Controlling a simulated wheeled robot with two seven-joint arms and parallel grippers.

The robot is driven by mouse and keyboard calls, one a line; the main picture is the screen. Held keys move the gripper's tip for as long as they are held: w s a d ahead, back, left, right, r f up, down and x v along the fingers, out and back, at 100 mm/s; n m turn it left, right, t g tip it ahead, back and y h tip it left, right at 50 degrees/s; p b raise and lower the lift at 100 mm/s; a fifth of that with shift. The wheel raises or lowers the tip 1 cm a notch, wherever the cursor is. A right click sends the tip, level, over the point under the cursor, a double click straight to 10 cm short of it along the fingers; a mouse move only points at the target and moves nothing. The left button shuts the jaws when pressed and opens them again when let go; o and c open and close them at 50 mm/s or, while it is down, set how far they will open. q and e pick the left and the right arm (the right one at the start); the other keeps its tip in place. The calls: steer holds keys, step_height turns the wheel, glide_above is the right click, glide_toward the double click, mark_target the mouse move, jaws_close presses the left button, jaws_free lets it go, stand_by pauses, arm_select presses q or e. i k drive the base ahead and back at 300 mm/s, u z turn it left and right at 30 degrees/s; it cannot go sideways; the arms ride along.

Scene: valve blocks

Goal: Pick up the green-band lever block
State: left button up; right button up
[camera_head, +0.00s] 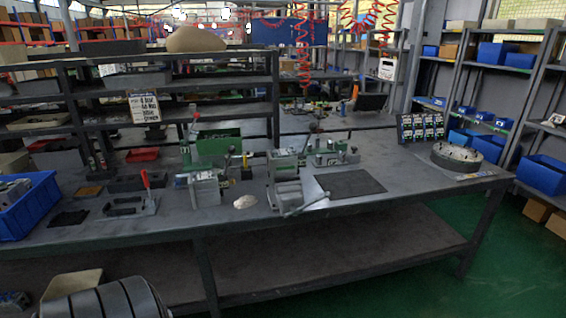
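Several grey blocks with green parts stand on the workbench (230,222). A grey block (205,190) with a green strip near its top stands left of the middle. A larger grey block (284,180) with green at its top stands to its right, with a pale bar (307,205) slanting at its front. A smaller green and grey block (330,153) stands behind to the right. Upright levers with red tips show near them; which block each joins is hard to tell. I cannot tell which one is the green-band lever block. Neither gripper is in view.
A green box (218,146) stands behind the blocks. A blue crate (28,205) and a red-handled clamp fixture (133,203) are at left. A dark mat (349,184) lies right of the blocks. A round grey fixture (456,156) is at the right end.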

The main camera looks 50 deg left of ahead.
mark_target(285, 164)
steer(key=u, duration=3.1)
steer(key=i, duration=1.4)
steer(key=z, duration=1.9)
